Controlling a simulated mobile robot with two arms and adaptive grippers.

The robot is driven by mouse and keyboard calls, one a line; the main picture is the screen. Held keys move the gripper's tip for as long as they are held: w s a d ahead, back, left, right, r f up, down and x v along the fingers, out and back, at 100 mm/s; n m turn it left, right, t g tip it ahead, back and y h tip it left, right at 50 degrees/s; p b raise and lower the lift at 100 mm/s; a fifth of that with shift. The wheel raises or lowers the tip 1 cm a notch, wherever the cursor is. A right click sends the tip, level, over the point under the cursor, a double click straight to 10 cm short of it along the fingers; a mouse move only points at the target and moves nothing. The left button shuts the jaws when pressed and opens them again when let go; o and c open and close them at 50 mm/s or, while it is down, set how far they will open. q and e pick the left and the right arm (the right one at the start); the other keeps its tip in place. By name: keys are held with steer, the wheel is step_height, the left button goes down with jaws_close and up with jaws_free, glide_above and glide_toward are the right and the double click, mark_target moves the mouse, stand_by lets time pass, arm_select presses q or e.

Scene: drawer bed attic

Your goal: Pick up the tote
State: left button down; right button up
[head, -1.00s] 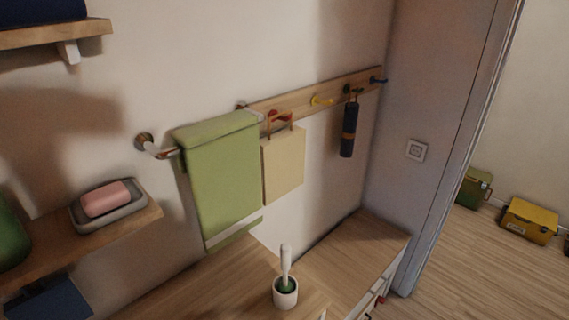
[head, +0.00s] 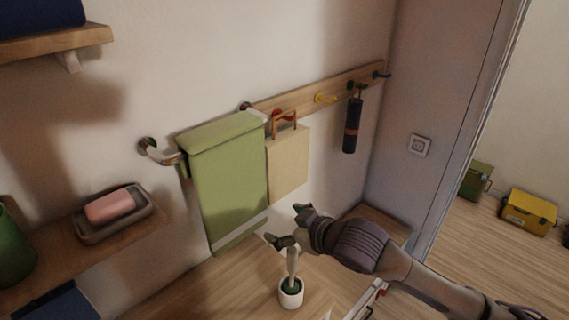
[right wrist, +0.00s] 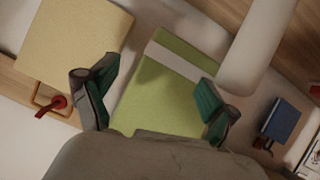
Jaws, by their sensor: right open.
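The tote (head: 288,165) is a flat cream bag with brown handles. It hangs from a red hook on the wooden wall rail, just right of a green towel (head: 228,185). In the right wrist view the tote (right wrist: 75,40) is at the upper left, with its handle at the red hook. My right gripper (head: 287,226) is open and empty, below and in front of the tote, apart from it. In the right wrist view its fingers (right wrist: 152,103) are spread, with the green towel (right wrist: 165,90) behind the gap. My left gripper is not in view.
A white cup with a brush (head: 290,292) stands on the wooden counter below my right gripper. A dark cylindrical item (head: 352,125) hangs on the rail to the right.

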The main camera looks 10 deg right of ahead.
steer(key=n+t, duration=0.1)
steer(key=t, duration=0.1)
glide_toward(271, 144)
steer(key=shift+y, duration=0.3)
steer(key=p+x, duration=0.1)
steer(key=x, duration=0.2)
steer(key=r+p+x, duration=0.1)
steer(key=x, duration=0.2)
steer(key=p+x, duration=0.2)
steer(key=shift+w+a, duration=0.1)
steer(key=shift+w, duration=0.5)
steer(key=shift+w+a+f, duration=0.2)
steer(key=shift+w, duration=0.15)
steer(key=shift+s+d, duration=0.1)
steer(key=shift+c, duration=0.2)
steer(key=shift+c, duration=1.3)
steer(key=shift+r, duration=0.1)
jaws_close()
